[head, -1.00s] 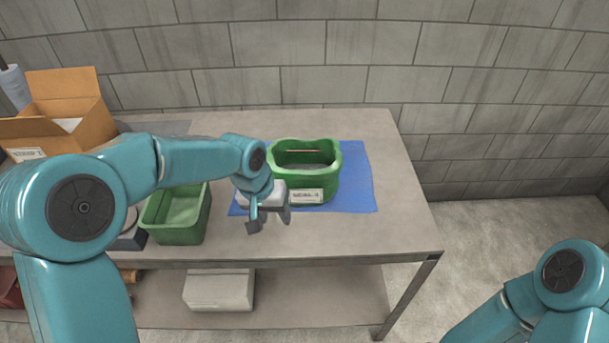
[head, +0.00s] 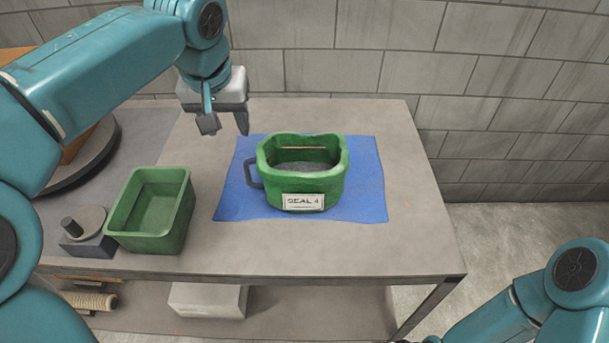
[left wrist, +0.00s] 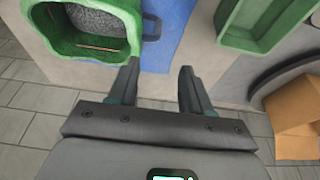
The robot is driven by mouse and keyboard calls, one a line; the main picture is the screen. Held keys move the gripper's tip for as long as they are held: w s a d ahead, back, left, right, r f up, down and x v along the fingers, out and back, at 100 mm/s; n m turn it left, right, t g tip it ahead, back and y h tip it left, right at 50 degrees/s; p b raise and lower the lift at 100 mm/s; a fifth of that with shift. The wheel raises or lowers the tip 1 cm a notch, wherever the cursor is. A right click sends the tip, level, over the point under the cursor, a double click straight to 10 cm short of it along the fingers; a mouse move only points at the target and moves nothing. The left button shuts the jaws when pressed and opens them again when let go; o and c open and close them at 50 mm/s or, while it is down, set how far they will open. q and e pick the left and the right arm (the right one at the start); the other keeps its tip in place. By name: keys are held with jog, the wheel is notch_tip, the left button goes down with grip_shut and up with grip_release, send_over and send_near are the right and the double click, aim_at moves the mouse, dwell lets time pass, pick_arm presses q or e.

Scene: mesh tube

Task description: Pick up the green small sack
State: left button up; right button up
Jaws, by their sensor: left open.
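The green small sack (head: 302,172) stands upright and open-topped on a blue mat (head: 365,175). It has a white label on its front, a dark handle on its left side and grey grainy contents. My left gripper (head: 226,125) is open and empty, raised above the table to the left of the sack and toward the wall, apart from it. In the left wrist view the sack (left wrist: 80,45) is at the upper left, and the open fingers (left wrist: 158,85) point toward the mat's edge near the dark handle. My right gripper is out of view; only part of that arm shows at the lower right.
A green bin (head: 155,210) stands at the table's left front, beside a small grey device (head: 86,233). A dark round turntable (head: 85,165) is behind them, with a cardboard box (left wrist: 293,115) nearby. The table (head: 420,230) is clear right of the mat.

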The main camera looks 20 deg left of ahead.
aim_at(244, 164)
pick_arm(q)
jog(key=b+x, duration=0.1)
jog(key=x, duration=1)
jog(key=shift+w+b, duration=0.1)
jog(key=shift+b, duration=0.3)
jog(key=x, duration=0.5)
jog(key=shift+w+d+f+b, duration=0.1)
jog(key=shift+w+d+b, duration=0.05)
jog(key=shift+b, duration=0.2)
grip_shut()
